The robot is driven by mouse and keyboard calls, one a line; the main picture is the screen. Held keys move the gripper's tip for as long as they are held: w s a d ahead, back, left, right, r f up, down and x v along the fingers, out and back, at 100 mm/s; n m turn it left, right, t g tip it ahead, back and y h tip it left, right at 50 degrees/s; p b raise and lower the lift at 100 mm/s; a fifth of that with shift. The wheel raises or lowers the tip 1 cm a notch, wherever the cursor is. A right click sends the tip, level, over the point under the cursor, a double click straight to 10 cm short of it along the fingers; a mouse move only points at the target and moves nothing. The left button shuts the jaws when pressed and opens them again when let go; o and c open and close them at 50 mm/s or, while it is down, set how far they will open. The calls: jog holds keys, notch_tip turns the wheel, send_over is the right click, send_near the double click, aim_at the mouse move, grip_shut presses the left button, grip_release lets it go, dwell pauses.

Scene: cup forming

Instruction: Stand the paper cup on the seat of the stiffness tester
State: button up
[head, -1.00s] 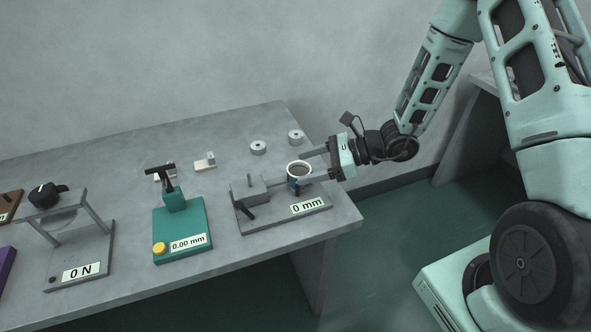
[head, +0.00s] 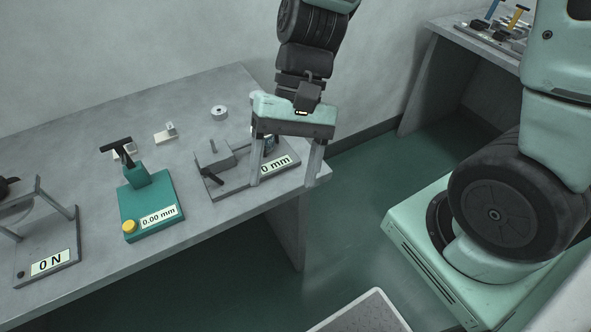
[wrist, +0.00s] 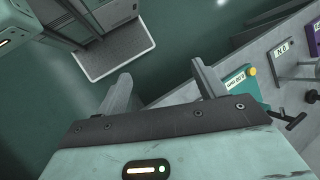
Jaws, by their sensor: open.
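The paper cup (head: 270,142) is mostly hidden behind my gripper; a small dark-blue part shows at the back of the grey device marked 0 mm (head: 238,181). My gripper (head: 283,184) is open and points down at the right end of that device, near the table's corner. Nothing shows between its fingers in the wrist view (wrist: 160,70). A grey frame marked 0 N (head: 68,237), likely the stiffness tester, stands at the far left, cut off by the picture edge; its seat is not clearly visible. It also shows in the wrist view (wrist: 283,62).
A teal gauge marked 0.00 mm (head: 160,225) stands between the two grey devices. A ring-shaped weight (head: 219,112) and a small white block (head: 165,133) lie farther back. A second table (head: 452,32) with tools stands at the upper right.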

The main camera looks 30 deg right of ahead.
jog(key=s+r+n+t+h, duration=0.3)
jog(key=s+n+t+h, duration=0.1)
jog(key=n, duration=0.6)
jog(key=shift+s+a+r+n, duration=0.3)
jog(key=shift+s+a, duration=0.15)
